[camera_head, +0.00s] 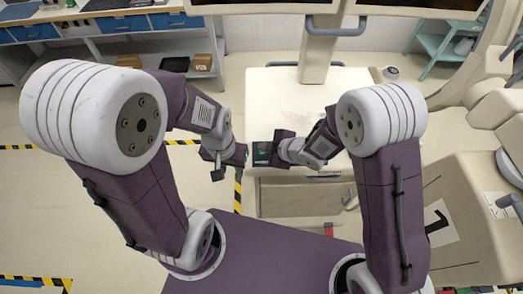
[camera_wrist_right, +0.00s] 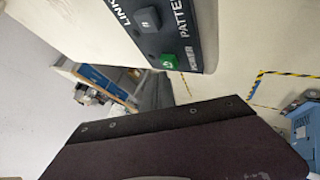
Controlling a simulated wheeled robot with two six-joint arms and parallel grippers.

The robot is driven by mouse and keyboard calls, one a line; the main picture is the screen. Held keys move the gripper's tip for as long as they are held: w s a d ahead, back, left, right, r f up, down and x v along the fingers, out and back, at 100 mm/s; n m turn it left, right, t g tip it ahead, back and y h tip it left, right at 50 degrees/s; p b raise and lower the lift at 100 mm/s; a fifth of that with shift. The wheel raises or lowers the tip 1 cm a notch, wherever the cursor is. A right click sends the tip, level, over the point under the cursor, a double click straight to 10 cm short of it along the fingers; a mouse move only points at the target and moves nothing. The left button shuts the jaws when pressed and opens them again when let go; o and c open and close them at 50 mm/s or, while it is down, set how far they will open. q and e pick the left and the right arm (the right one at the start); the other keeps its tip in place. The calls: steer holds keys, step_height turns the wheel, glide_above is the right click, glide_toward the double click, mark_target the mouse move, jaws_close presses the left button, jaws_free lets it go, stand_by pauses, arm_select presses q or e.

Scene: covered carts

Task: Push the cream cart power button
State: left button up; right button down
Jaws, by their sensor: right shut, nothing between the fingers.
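The cream cart (camera_head: 300,95) stands in front of me, with a dark control panel (camera_head: 262,153) at the left of its near edge. In the right wrist view the panel (camera_wrist_right: 185,25) carries a green power button (camera_wrist_right: 168,61) at its lower corner and a dark grey button (camera_wrist_right: 148,19) beside it. My right gripper (camera_head: 279,147) is shut and empty, close to the panel's right side in the head view. I cannot tell whether it touches. My left gripper (camera_head: 229,165) hangs left of the cart, apart from the panel; its finger state is unclear.
An open cream compartment (camera_head: 300,195) lies below the cart top. A cream machine (camera_head: 480,195) stands to the right, and a workbench (camera_head: 120,25) with blue drawers is at the back left. Yellow-black tape (camera_head: 238,190) marks the floor, which is clear left of the cart.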

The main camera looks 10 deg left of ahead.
mark_target(264, 154)
step_height(264, 154, up, 6)
steer(key=p, duration=0.5)
